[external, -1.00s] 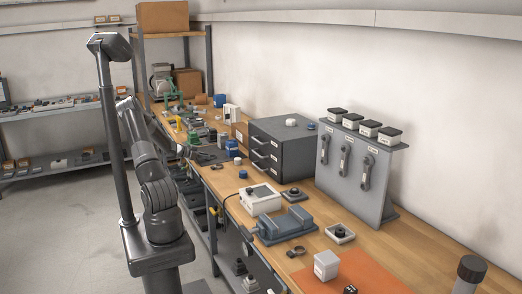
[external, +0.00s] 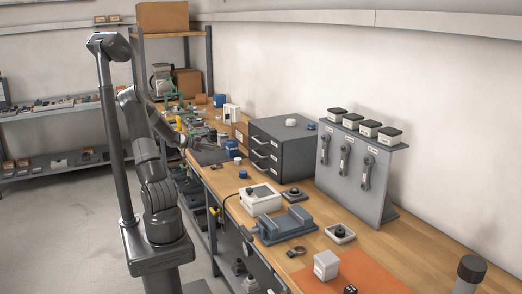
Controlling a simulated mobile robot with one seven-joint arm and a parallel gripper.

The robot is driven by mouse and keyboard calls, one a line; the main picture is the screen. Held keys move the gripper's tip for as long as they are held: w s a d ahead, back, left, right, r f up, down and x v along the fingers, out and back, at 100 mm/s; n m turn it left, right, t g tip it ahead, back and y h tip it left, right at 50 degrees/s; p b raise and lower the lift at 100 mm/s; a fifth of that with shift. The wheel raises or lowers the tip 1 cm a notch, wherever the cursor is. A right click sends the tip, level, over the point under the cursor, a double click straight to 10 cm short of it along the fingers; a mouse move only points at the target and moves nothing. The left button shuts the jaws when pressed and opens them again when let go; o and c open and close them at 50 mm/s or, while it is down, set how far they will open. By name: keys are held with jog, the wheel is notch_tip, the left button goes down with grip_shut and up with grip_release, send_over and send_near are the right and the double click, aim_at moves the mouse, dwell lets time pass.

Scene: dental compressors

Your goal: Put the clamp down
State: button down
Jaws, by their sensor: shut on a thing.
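My gripper (external: 187,142) is small and dark at the end of my arm, over the left front edge of the workbench (external: 405,246). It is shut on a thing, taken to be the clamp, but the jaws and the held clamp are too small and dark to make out. I cannot tell whether the clamp touches the bench or a dark mat (external: 209,156) beside the gripper.
Several tools and parts crowd the bench around my gripper. A blue container (external: 232,149), a grey drawer cabinet (external: 283,148), a white box (external: 260,199) and a blue-grey vise (external: 286,226) stand toward the right. Some bare wood lies in front of the cabinet.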

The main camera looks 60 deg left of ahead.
jog(key=w+d+r, duration=0.3)
jog(key=d+r, duration=0.2)
jog(key=d, duration=0.2)
notch_tip(320, 180, up, 27)
jog(key=w+d, duration=2)
jog(key=w, duration=0.3)
send_over(267, 123)
jog(key=f, duration=1.1)
jog(key=shift+s+d+f, duration=0.1)
jog(key=shift+d+f, duration=0.25)
jog(key=shift+a+f, duration=0.1)
jog(key=shift+f, duration=1.95)
jog(key=shift+f, duration=0.1)
